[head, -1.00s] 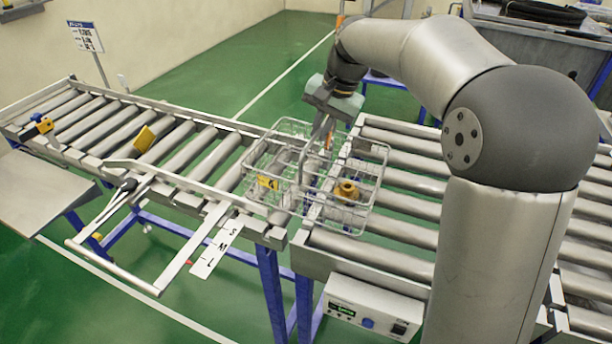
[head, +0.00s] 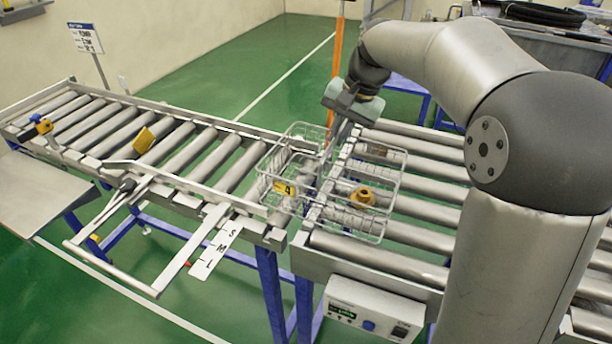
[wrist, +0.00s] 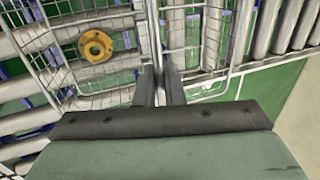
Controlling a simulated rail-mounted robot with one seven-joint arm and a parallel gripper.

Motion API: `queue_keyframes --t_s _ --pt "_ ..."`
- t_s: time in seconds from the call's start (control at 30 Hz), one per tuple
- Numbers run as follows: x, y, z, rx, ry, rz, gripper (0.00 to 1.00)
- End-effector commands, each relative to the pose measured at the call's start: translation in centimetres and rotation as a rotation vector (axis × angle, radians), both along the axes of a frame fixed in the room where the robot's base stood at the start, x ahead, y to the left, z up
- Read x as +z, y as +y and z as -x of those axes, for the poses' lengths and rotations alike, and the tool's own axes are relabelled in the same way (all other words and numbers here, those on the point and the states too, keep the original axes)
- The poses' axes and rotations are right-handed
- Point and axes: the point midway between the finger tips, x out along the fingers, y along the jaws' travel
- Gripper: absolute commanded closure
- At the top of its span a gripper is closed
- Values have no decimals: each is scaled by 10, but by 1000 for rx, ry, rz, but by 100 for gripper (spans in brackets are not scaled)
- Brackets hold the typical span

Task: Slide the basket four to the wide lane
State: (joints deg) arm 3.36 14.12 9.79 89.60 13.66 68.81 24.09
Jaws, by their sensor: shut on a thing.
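The wire basket (head: 380,228) carries a yellow tag marked 4 (head: 285,188) and holds a round brass-coloured part (head: 362,196). It straddles the gap between the left roller lane (head: 205,150) and the right roller bed (head: 420,262). My gripper (head: 328,150) reaches down over the basket's middle. In the wrist view my gripper (wrist: 160,72) is shut on the basket's central bar, and the brass part (wrist: 96,46) lies left of it. The fingertips are partly hidden in the head view.
A sliding guide frame (head: 110,270) juts from the left lane's near side, beside a plate marked S, M, L (head: 216,250). A yellow block (head: 144,139) sits on the left lane. A control box (head: 370,308) hangs below the right bed. A sign (head: 86,38) stands behind.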

Motion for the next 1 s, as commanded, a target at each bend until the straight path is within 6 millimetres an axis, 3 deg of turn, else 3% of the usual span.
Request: queue_keyframes --t_s 1.0 --pt "1 -52 21 -2 -2 0 100"
